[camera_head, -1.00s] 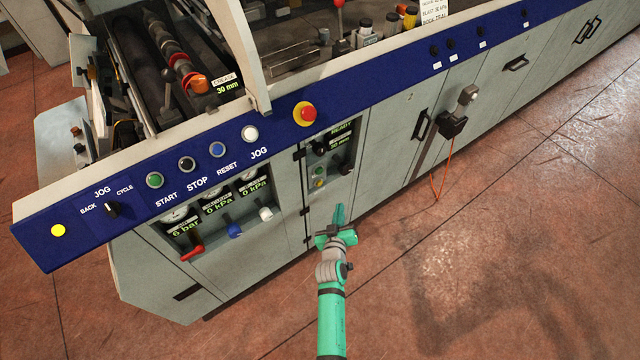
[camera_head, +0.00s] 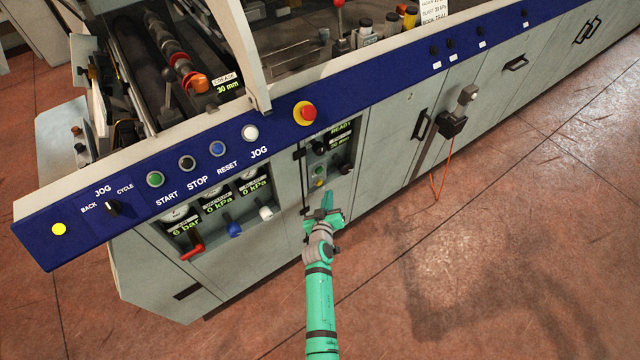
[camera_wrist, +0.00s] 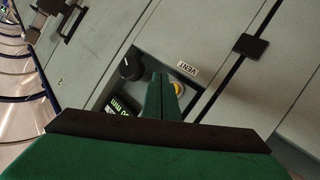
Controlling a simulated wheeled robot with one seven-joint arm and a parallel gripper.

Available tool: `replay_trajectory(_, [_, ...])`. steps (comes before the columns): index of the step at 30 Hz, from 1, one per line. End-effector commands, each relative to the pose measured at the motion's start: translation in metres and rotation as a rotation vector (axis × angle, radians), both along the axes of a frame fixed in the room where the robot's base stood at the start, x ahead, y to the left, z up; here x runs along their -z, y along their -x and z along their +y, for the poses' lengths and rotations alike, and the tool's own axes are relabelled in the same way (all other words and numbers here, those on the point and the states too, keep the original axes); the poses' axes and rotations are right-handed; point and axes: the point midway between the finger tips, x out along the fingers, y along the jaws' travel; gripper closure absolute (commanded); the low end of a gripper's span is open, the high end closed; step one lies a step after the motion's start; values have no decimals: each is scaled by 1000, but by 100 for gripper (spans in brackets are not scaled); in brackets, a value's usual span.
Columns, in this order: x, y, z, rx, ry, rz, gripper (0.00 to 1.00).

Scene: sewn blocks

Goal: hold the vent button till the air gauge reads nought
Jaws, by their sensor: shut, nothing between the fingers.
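The yellow vent button (camera_wrist: 180,88) is partly hidden behind my fingers in the wrist view, beside the VENT label (camera_wrist: 188,69). In the head view a small yellow button (camera_head: 319,183) sits low in the recessed panel. My gripper (camera_head: 328,197) is shut and empty just in front of and below this panel. Its fingertips (camera_wrist: 163,77) overlap the button's edge in the wrist view; I cannot tell whether they touch it. The air gauge (camera_head: 174,214) at the left reads 6 bar.
Two more gauges read 0 kPa, with a blue lever (camera_head: 234,229) and a white lever (camera_head: 266,213) below. A red lever (camera_head: 193,252) is under the air gauge. A black knob (camera_wrist: 131,68) is near the vent button. The floor (camera_head: 480,270) in front is clear.

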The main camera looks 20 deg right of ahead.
Motion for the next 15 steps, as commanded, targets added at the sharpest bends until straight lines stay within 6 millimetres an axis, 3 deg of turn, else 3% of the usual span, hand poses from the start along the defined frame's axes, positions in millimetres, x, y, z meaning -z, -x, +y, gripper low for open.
replay_trajectory(6, [0, -16, 6, -2, 1, 0, 100])
replay_trajectory(15, [0, -21, 8, -1, 0, -1, 100])
